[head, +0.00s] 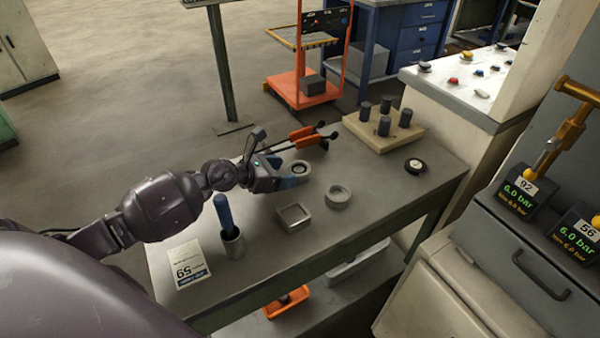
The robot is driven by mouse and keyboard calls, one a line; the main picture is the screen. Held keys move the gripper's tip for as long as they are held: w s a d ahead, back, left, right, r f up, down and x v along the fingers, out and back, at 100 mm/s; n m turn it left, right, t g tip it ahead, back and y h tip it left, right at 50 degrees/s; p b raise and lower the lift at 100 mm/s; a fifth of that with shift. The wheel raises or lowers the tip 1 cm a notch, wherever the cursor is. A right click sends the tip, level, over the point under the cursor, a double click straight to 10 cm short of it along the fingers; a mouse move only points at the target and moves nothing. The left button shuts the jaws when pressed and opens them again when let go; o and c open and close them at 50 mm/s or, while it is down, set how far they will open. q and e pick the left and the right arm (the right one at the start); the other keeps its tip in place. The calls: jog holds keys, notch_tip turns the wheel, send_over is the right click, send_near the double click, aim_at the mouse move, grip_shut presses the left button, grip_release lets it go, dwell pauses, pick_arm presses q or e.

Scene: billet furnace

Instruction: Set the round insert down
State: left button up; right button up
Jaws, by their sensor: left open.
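A small round grey piece with a dark centre (300,168), which looks like the round insert, is at the fingertips of my left gripper (289,175). The gripper is open. I cannot tell whether the piece touches a finger or rests fully on the bench. A second round grey ring (339,197) stands on the bench to the right and nearer, apart from the gripper. A square grey tray-like piece (293,216) lies to the left of that ring. My right gripper is not in view.
The grey bench (375,215) also holds orange-handled tools (305,133), a wooden block with dark cylinders (383,127), a round dial (415,166), a cup with a blue handle (232,241) and a paper card (188,265). Bench space right of the ring is clear.

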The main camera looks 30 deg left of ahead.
aim_at(302, 168)
pick_arm(q)
jog(key=shift+r+b+x, duration=0.15)
jog(key=shift+b+x, duration=0.05)
jog(key=shift+x, duration=1.15)
jog(key=shift+r+b+x, duration=0.2)
jog(key=shift+x, duration=1.2)
jog(key=shift+w, duration=0.15)
jog(key=c, duration=1)
jog(key=shift+r, duration=0.15)
